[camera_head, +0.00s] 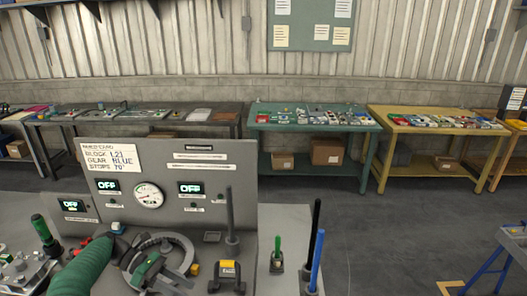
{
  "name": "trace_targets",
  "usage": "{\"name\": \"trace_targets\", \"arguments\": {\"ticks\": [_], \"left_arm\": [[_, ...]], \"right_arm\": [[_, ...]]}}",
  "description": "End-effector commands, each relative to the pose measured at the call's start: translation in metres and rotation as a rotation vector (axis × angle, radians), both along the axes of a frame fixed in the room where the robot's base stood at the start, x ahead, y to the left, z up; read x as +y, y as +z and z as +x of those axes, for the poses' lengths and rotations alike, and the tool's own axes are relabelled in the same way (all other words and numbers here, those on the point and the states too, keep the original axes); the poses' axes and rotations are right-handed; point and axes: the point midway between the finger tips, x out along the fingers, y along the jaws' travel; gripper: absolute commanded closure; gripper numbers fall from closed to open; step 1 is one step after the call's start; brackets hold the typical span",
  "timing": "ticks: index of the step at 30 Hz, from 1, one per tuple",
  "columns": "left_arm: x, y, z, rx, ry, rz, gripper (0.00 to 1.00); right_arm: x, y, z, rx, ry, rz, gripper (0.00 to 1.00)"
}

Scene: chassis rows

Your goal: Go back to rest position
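In front of me stands a grey control panel (170,158) with a paper label (112,155), a round gauge (149,195) and small screens that read OFF.
Upright black (316,228) and blue (319,258) rods stand on the near bench's right side. Teal (310,125) and yellow (388,123) tables with parts stand along the back wall. A blue-legged stand (512,240) is at the right. The grey floor (390,225) between is clear.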

Motion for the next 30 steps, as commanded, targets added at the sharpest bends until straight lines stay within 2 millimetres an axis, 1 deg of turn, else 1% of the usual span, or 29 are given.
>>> {"name": "trace_targets", "arguments": {"ticks": [1,7,11,14,17,20,24,27,30], "left_arm": [[-0.007,-0.001,0.000,-0.019,-0.019,0.023,0.58],[-0.033,-0.009,-0.007,-0.137,-0.111,0.139,0.58],[-0.048,-0.017,-0.019,-0.253,-0.209,0.244,0.58],[-0.057,-0.023,-0.034,-0.366,-0.315,0.338,0.58],[-0.061,-0.029,-0.057,-0.513,-0.469,0.452,0.58],[-0.056,-0.034,-0.091,-0.711,-0.697,0.581,0.58],[-0.040,-0.033,-0.146,-1.002,-1.070,0.716,0.58],[-0.032,-0.033,-0.179,-1.168,-1.294,0.759,0.58],[-0.030,-0.033,-0.199,-1.273,-1.435,0.775,0.58]], "right_arm": [[0.000,0.000,0.000,0.000,0.000,0.000,0.64],[0.000,0.000,0.000,0.001,0.000,0.000,0.64],[0.000,0.000,0.000,0.000,0.000,0.000,0.64],[0.000,0.000,0.000,0.000,0.000,0.000,0.64],[0.000,0.000,0.000,0.001,0.000,0.000,0.64],[0.000,0.000,0.000,0.001,0.000,0.000,0.64],[0.000,0.000,0.000,0.000,0.000,0.000,0.64],[0.000,-0.001,0.000,0.001,0.000,0.000,0.64],[0.000,0.000,0.000,0.001,0.000,0.000,0.64]]}}
